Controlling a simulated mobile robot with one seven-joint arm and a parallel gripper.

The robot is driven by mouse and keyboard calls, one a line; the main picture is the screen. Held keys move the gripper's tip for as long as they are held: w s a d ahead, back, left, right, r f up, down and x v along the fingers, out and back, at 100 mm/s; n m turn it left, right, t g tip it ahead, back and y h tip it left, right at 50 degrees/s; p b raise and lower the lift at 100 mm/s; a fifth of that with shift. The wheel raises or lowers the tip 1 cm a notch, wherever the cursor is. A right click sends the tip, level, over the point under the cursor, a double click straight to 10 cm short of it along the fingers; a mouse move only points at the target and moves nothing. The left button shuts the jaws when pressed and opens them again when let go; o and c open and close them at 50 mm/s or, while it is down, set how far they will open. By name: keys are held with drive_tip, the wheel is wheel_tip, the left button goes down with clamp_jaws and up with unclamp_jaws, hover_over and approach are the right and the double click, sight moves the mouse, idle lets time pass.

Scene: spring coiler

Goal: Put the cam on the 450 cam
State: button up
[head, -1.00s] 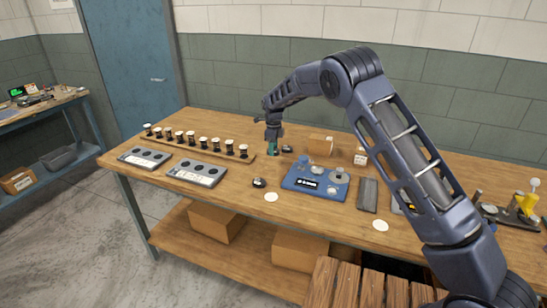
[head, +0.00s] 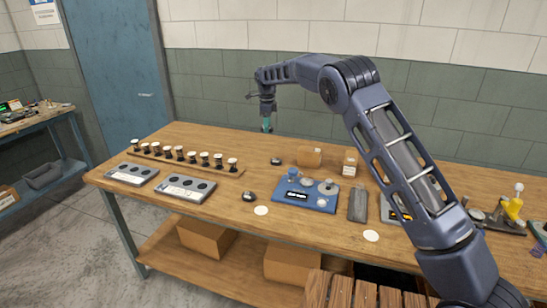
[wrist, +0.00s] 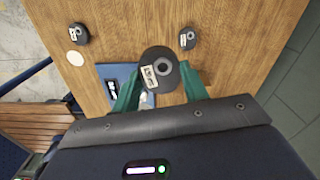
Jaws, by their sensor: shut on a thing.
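My gripper (wrist: 157,85) has green fingers and is shut on a dark round cam (wrist: 153,54) with a grey hub and a white label. I cannot read the label surely. In the head view my gripper (head: 267,125) is raised above the back of the bench, and the held cam is hard to make out. Two other dark cams lie on the bench. One (head: 249,196) is near the white disc and also shows in the wrist view (wrist: 78,34). The other (head: 276,161) is farther back, also in the wrist view (wrist: 187,38). I cannot tell which is the 450 cam.
A blue fixture (head: 290,202) with round parts sits mid-bench. Two grey trays (head: 187,188) and a wooden rack (head: 205,168) of spools are at left. A white disc (head: 261,211) lies at the front.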

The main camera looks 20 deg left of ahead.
drive_tip(key=r+n, duration=0.1)
drive_tip(key=n, duration=0.1)
hover_over(276, 159)
wheel_tip(276, 159, down, 20)
drive_tip(key=shift+s+d+r, duration=0.15)
idle(0.3)
drive_tip(key=o, duration=1.2)
